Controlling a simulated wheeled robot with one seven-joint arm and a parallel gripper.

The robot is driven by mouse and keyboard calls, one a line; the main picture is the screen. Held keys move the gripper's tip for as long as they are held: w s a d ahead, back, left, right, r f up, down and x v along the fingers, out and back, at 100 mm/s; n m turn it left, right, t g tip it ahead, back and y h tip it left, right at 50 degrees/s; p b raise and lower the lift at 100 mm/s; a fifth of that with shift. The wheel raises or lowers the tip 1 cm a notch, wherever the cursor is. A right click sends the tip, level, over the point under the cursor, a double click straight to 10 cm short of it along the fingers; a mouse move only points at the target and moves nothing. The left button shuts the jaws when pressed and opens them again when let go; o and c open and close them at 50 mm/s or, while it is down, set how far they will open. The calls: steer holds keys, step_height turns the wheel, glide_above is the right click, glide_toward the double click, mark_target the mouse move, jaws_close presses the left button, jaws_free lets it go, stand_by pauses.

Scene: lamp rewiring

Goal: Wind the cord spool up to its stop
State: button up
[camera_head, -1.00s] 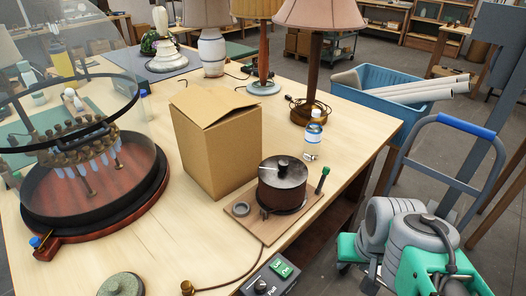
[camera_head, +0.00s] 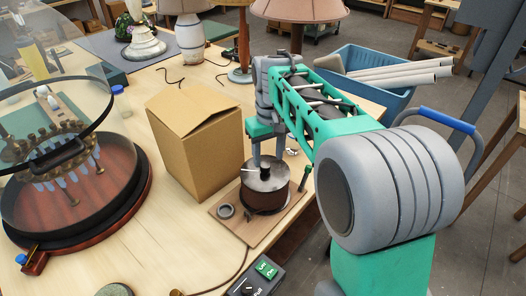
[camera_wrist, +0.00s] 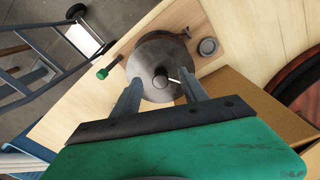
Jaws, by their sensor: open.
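The cord spool (camera_head: 264,190) is a dark brown drum with a grey metal top and a central knob, mounted on a wooden board (camera_head: 240,228). In the wrist view the spool's round top (camera_wrist: 150,84) lies just beyond my fingertips, with its knob between them. My gripper (camera_wrist: 158,92) is open and empty, pointing down at the spool. In the head view my gripper (camera_head: 264,162) is just above the spool, partly hidden by my arm. A green-handled lever (camera_wrist: 103,73) stands at the board's edge. Whether the fingers touch the knob cannot be told.
A cardboard box (camera_head: 195,140) stands close beside the spool. A glass-domed device (camera_head: 75,200) stands at left. Lamps (camera_head: 190,30) stand behind. A blue bin with rolls (camera_head: 375,85) is at right.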

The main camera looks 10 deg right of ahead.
mark_target(265, 164)
steer(key=w, duration=0.3)
steer(key=shift+w+r+n+g+p, duration=0.15)
steer(key=shift+r+n+g+p, duration=0.15)
steer(key=shift+p, duration=0.05)
step_height(265, 164, down, 8)
steer(key=shift+r+p, duration=0.1)
steer(key=shift+p, duration=0.45)
jaws_close()
steer(key=shift+r, duration=0.1)
stand_by(0.5)
